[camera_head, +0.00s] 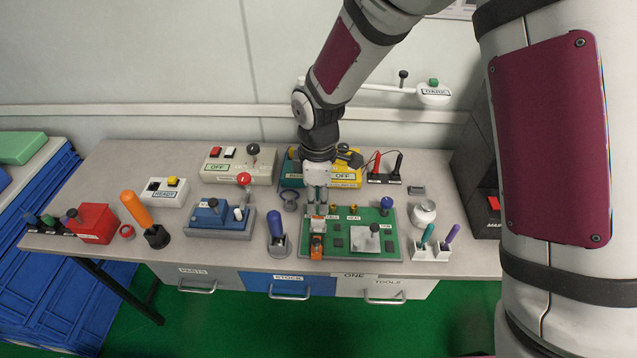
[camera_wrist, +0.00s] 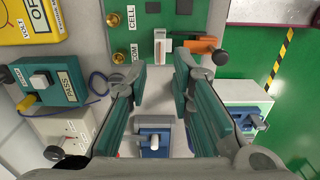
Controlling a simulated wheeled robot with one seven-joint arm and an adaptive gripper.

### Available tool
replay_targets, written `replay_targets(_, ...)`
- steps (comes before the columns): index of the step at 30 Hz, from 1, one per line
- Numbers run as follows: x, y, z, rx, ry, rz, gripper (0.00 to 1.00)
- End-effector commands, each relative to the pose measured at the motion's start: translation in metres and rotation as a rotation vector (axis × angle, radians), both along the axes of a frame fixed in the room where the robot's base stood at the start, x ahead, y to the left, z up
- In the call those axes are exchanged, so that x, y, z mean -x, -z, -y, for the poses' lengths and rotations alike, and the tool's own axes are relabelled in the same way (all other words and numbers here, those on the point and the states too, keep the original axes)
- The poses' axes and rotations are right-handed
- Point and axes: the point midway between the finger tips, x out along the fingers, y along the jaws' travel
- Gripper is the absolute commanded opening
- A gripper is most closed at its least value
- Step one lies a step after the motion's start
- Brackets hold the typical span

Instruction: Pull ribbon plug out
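A green circuit board (camera_head: 352,252) lies on the table below my gripper (camera_head: 317,203). Near its left edge is an orange part (camera_head: 317,243) with a dark end. In the wrist view, a small pale block with an orange-red stripe (camera_wrist: 165,44), possibly the ribbon plug, sits on the board beside the orange part (camera_wrist: 200,46) and its black knob. My gripper (camera_wrist: 160,76) is open, its teal-padded fingers apart with nothing between them. The pale block appears beyond the fingertips, in line with the gap.
Brass posts (camera_head: 353,210), a blue knob (camera_head: 386,203) and a grey plate (camera_head: 365,238) are on the board. A blue-handled tool (camera_head: 277,228) stands left, a pen holder (camera_head: 432,251) right. A yellow meter (camera_head: 342,178) and a switch box (camera_head: 238,168) stand behind.

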Motion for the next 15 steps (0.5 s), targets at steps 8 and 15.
replay_targets(8, 0.001, 0.048, 0.0, 0.001, 0.001, -0.002, 0.22)
replay_targets(15, 0.0, 0.069, 0.0, 0.0, 0.001, -0.001, 0.22)
